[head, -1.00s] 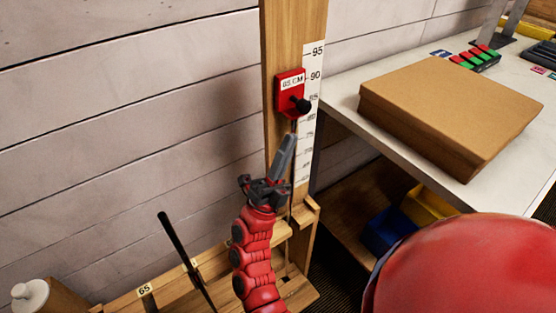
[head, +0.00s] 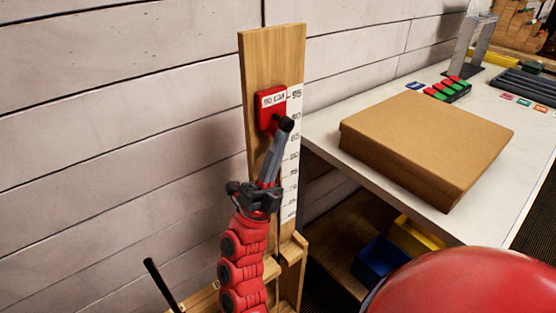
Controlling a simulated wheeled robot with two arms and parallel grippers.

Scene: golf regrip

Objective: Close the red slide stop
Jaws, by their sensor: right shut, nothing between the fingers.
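The red slide stop (head: 271,108) sits on the upright wooden post (head: 272,55), beside the white numbered scale (head: 293,150). Its small label seems to read 90 CM. A black knob (head: 286,123) sticks out from its lower right. My right gripper (head: 279,137) is shut and empty, pointing up, with its fingertips at or just under the knob. I cannot tell if they touch it. The fingers hide part of the post below the stop. My left gripper is not in view.
A brown box (head: 425,145) lies on the white table (head: 325,122) at right, with red and green pieces (head: 448,90) behind it. Blue (head: 380,262) and yellow (head: 418,238) bins are below. A dark shaft (head: 160,284) leans at lower left.

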